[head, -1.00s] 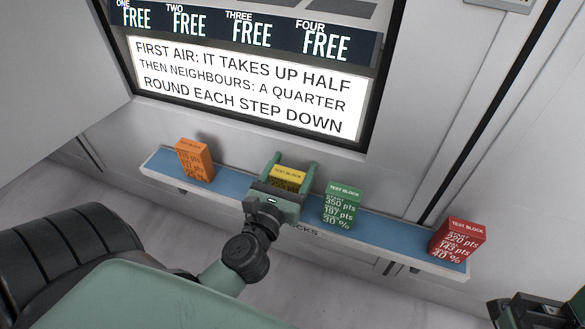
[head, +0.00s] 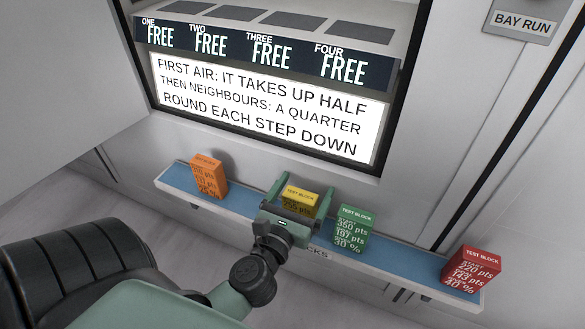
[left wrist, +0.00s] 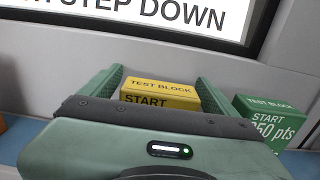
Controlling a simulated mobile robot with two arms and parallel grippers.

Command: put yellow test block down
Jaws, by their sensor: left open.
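The yellow test block (head: 299,197) stands upright on the blue-topped shelf (head: 385,258), between the orange and green blocks. My left gripper (head: 300,194) is open, with one finger on each side of the yellow block. In the left wrist view the yellow block (left wrist: 160,94) sits between the two green fingers, with a gap showing beside the right finger. The gripper body hides the block's lower part. My right gripper is not in the head view now.
An orange test block (head: 209,175) stands to the left on the shelf. A green test block (head: 352,228) stands close to the right finger, and a red one (head: 471,268) at the right end. Behind the shelf is a wall with a lit sign (head: 260,108).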

